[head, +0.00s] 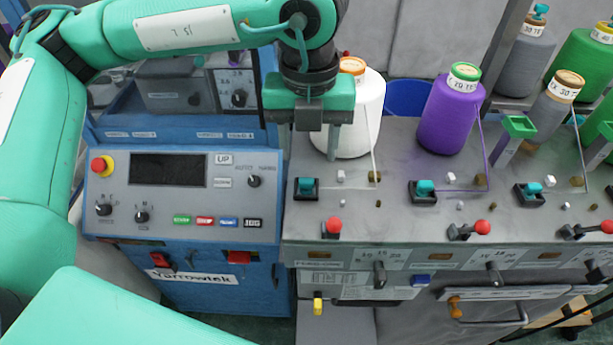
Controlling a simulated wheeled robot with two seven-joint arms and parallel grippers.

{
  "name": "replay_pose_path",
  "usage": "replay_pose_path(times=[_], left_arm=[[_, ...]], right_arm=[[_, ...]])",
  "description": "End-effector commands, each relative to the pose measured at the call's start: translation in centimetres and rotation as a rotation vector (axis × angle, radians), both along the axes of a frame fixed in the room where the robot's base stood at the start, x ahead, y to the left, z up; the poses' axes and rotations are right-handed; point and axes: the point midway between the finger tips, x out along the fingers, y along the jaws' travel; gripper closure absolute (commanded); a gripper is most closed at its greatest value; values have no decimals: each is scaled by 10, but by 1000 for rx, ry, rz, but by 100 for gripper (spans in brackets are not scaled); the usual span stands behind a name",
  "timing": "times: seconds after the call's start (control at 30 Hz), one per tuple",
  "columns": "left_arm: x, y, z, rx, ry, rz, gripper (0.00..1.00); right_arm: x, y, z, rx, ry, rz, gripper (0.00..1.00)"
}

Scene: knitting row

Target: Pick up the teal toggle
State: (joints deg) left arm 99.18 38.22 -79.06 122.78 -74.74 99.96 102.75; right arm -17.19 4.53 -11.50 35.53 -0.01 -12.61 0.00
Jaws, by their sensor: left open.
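Several teal toggles sit in black square bases along the grey machine top: one at the left (305,184), one in the middle (425,187) and one further right (533,188). All stand in their bases. My left gripper (321,142) hangs down from above, in front of the white yarn cone (366,112). It is above and slightly right of the left toggle, apart from it, and its jaws are open with nothing seen between them. My right gripper is not in view.
Red-knobbed levers (334,225) stand in front of the toggles. A purple yarn cone (450,115) and grey cones stand behind, with yarn running down to the machine top. A blue control panel (186,215) with a red stop button (99,165) is at the left.

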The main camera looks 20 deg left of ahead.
Motion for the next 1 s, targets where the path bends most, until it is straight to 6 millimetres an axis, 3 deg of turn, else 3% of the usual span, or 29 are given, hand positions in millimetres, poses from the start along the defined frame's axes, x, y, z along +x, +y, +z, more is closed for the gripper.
replay_pose_path(times=[0.37,0.63,0.93,1.0], left_arm=[[0,3,-27,0,3,-2,51],[2,6,-62,-2,2,-2,51],[2,5,-69,-2,-1,-2,51],[2,5,-69,-2,-1,-2,65]], right_arm=[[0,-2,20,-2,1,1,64],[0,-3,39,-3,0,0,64],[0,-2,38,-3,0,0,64],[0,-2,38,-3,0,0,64]])
